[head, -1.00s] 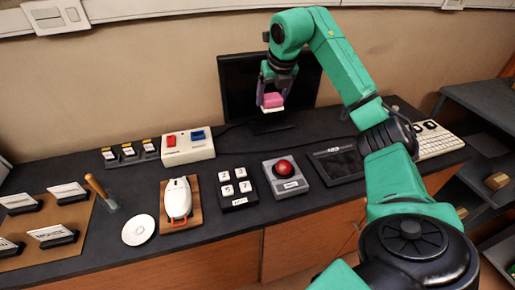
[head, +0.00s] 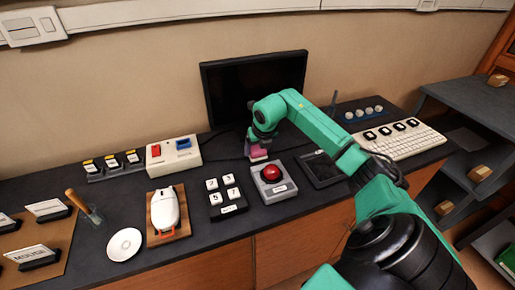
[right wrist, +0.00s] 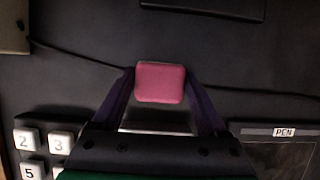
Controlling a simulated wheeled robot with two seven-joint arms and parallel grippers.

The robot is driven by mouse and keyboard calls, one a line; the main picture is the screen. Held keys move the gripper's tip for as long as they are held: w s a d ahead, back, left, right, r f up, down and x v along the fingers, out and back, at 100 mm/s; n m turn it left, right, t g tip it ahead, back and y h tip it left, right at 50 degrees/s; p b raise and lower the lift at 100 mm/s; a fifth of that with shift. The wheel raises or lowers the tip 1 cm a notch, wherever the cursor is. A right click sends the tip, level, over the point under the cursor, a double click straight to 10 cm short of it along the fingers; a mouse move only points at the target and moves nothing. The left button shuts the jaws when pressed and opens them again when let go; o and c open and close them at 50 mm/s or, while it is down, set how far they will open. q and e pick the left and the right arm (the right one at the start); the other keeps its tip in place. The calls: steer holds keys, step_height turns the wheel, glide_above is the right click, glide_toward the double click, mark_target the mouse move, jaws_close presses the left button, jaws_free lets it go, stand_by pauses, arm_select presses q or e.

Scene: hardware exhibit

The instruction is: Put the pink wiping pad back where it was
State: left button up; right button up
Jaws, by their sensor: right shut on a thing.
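The pink wiping pad (head: 258,153) is a small pink block with a pale underside. My right gripper (head: 257,149) is shut on it and points down, just behind the box with the red button. In the right wrist view the pad (right wrist: 160,82) sits between the two purple fingers, over the dark counter. I cannot tell whether its underside touches the counter. My left gripper is not in view.
The red-button box (head: 274,180) stands just in front of the pad, and the monitor (head: 253,85) behind it. The number-key block (head: 227,197) is front left. The pen tablet (head: 322,168) is to the right. A thin cable (right wrist: 85,58) runs across the counter.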

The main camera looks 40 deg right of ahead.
steer(key=o, duration=1.2)
steer(key=shift+f, duration=0.1)
steer(key=shift+r, duration=0.4)
steer(key=v, duration=1.1)
steer(key=shift+s+a+r, duration=0.1)
steer(key=shift+s+r, duration=0.05)
steer(key=shift+r, duration=0.1)
